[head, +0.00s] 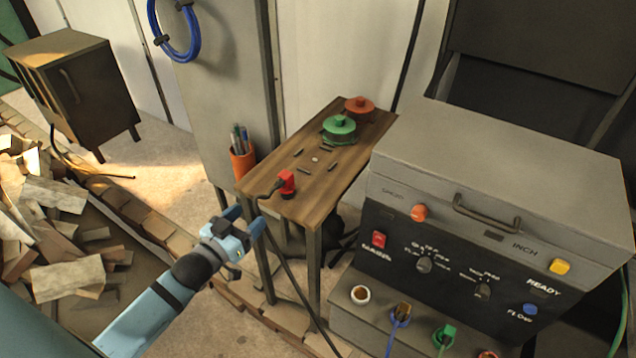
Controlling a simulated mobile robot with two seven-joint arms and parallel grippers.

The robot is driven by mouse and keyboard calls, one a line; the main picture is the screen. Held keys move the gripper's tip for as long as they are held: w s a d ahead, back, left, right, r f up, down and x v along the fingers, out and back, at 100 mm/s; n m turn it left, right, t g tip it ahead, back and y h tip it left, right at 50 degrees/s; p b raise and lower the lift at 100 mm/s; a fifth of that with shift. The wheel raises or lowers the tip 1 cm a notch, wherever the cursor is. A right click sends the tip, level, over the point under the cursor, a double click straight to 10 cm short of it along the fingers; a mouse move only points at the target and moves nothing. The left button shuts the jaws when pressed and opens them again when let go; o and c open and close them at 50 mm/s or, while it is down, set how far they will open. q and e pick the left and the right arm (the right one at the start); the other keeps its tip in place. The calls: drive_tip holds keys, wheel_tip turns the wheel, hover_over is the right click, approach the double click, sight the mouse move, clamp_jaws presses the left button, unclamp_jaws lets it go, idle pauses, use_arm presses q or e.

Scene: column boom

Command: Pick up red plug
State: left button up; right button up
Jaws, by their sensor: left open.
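The red plug (286,183) lies on the near left part of a narrow wooden table (340,170). A dark cable runs from it over the table's near edge and down towards the floor. My left gripper (243,217) is open and empty, in front of and below the table's near left corner. In the picture it is to the lower left of the plug and apart from it. My right gripper is not in the head view.
A green round piece (339,128) and an orange-red one (360,107) sit at the table's far end. An orange pen cup (242,163) is by its left edge. A grey control box (500,200) stands close on the right. Rubble (60,220) lies at left.

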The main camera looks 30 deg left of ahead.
sight(282, 182)
use_arm(q)
drive_tip(key=w, duration=0.6)
drive_tip(key=w+d, duration=0.1)
drive_tip(key=w, duration=0.2)
drive_tip(key=shift+r, duration=0.25)
drive_tip(key=w, duration=0.2)
drive_tip(key=w+d+r+p, duration=0.1)
drive_tip(key=w, duration=0.1)
drive_tip(key=shift+w+f, duration=0.15)
drive_tip(key=shift+w, duration=0.45)
drive_tip(key=c, duration=1)
drive_tip(key=shift+c, duration=0.2)
